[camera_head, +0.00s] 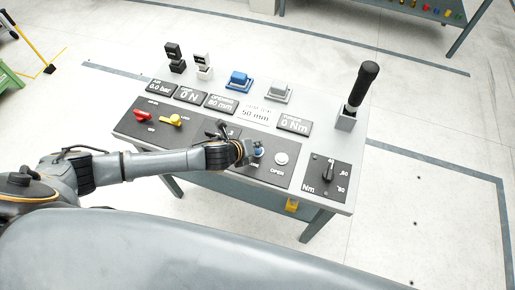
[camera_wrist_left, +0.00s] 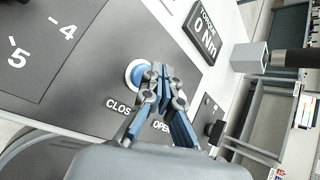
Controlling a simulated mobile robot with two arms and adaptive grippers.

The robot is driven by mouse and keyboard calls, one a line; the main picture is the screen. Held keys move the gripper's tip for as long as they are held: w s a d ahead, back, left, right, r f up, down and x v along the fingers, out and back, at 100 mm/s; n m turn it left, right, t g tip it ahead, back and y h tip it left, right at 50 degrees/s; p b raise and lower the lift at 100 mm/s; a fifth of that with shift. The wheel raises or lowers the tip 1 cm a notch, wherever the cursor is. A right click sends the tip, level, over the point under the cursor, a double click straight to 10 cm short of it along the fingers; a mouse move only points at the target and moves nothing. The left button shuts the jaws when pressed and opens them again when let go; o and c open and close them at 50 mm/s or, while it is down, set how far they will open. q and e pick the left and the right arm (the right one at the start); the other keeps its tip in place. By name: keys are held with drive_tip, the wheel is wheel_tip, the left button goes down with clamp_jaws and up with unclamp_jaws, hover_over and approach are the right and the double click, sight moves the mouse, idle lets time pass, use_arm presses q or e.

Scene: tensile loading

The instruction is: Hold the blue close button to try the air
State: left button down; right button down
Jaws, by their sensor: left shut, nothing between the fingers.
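The blue close button (camera_head: 259,152) sits in a pale ring on the dark panel, left of the white open button (camera_head: 281,158). In the left wrist view the blue button (camera_wrist_left: 136,75) shows above the partly covered "CLOSE" label. My left gripper (camera_head: 250,153) reaches in from the left, right at the blue button. In the wrist view its fingers (camera_wrist_left: 158,75) are shut and empty, with the tips over the button's right edge. I cannot tell whether they touch or press it. The air display (camera_head: 161,87) reads 0.0 bar. My right gripper is not in view.
A black-handled tool (camera_head: 362,87) stands upright in a holder at the back right. Blue (camera_head: 239,81) and grey (camera_head: 275,91) blocks lie along the back.

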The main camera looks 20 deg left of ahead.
use_arm(q)
drive_tip(key=shift+f, duration=0.25)
drive_tip(key=shift+f+b, duration=0.3)
drive_tip(key=shift+f, duration=0.25)
idle(0.6)
idle(1.4)
drive_tip(key=shift+r+p, duration=1)
drive_tip(key=shift+p, duration=0.15)
wheel_tip(320, 180, up, 5)
drive_tip(key=p, duration=0.5)
